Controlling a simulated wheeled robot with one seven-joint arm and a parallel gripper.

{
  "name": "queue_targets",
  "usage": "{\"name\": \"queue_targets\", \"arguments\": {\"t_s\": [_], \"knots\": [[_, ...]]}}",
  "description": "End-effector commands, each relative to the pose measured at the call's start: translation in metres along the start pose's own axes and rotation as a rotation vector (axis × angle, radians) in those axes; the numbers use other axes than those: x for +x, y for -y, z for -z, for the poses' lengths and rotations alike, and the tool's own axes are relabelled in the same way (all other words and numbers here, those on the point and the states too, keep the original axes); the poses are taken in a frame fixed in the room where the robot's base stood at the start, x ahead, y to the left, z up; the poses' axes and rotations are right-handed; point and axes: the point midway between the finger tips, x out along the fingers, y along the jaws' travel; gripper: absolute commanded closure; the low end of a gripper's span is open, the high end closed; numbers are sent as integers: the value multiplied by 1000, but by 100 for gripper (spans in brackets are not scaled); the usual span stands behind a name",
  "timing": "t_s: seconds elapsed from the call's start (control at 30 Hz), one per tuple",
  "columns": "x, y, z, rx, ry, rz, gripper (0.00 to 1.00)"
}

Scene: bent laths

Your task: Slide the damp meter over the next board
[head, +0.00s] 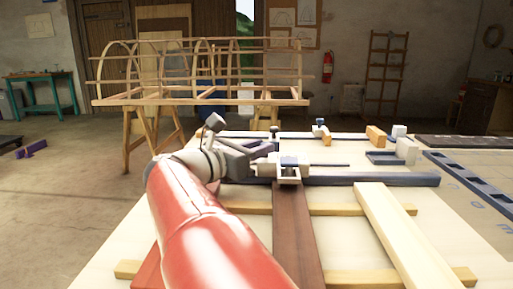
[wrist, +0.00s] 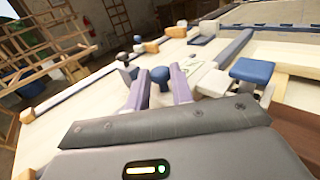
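A small white device with a blue top (head: 288,162), which I take for the damp meter, sits at the far end of a dark brown board (head: 296,235). A blue-topped pale piece that looks like it shows at the right in the wrist view (wrist: 257,72). My gripper (head: 270,148) is low, just left of the device. In the wrist view its two fingers (wrist: 160,90) stand apart. A dark blue knob (wrist: 160,74) shows in the gap between them; I cannot tell whether they touch it. Part of the device's left side is hard to make out against my gripper.
A pale board (head: 400,235) lies to the right and a red one (head: 147,272) to the left, across two wooden strips. A dark rail (head: 385,179) runs behind. Wooden blocks (head: 376,136) stand farther back. A lath frame (head: 205,75) stands beyond the table.

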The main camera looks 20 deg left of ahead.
Motion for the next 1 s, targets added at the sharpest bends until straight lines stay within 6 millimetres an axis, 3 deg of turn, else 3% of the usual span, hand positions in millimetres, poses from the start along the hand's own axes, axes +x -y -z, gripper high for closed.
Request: {"name": "queue_targets", "arguments": {"t_s": [0.03, 0.17, 0.47, 0.83, 1.0], "knots": [[0, 0, -1, 2, 1, 0, 72], [0, 0, -1, 2, 1, 0, 57], [-2, 0, 0, 1, 0, -1, 57], [-58, -1, 0, 1, 1, -3, 57], [-75, 0, 0, 1, 1, -1, 57]]}}
